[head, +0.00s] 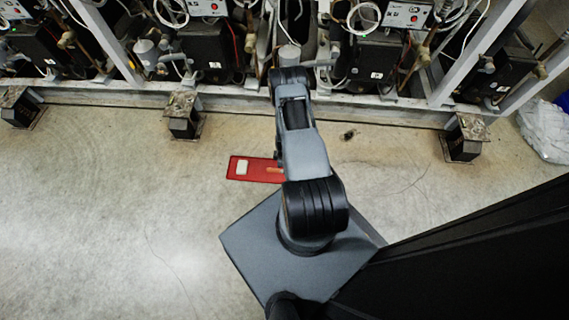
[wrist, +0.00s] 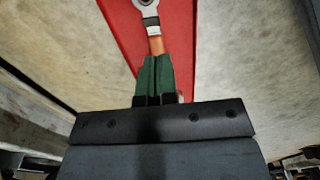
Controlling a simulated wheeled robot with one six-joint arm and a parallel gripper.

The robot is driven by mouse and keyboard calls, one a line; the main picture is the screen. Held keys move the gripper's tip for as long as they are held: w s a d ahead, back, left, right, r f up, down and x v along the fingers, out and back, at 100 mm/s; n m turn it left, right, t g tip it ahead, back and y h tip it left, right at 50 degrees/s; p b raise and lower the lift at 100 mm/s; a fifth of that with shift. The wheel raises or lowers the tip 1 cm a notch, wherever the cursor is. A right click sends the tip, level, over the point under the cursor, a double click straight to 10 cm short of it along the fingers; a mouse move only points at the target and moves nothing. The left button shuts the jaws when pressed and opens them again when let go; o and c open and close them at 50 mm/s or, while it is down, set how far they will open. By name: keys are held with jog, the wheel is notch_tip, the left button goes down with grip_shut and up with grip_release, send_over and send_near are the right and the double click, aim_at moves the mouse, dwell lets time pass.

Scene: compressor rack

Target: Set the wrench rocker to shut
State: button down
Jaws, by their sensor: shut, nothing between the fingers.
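A red mat or tray (head: 238,177) lies on the floor left of my arm in the head view. A wrench with an orange handle (head: 274,170) lies on it, partly hidden by my arm. In the wrist view the wrench shows a metal ring head (wrist: 147,5), a pale collar with a dark band, and the orange handle (wrist: 156,45) on the red surface (wrist: 180,30). I cannot make out a rocker on it or its setting. My gripper (wrist: 155,62) has green fingers pressed together, empty, their tips overlapping the handle's near end in the picture. I cannot tell whether they touch it.
The compressor rack's rail (head: 370,114) runs along the back on black feet (head: 185,118), with hoses and pipes above. A small dark object (head: 349,134) lies on the floor right of my arm. The floor at left is clear.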

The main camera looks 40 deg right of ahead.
notch_tip(320, 180, down, 8)
jog(key=b, duration=0.6)
jog(key=shift+f, duration=0.15)
jog(key=shift+f, duration=0.3)
dwell(0.5)
notch_tip(320, 180, up, 8)
jog(key=p, duration=0.5)
dwell(0.5)
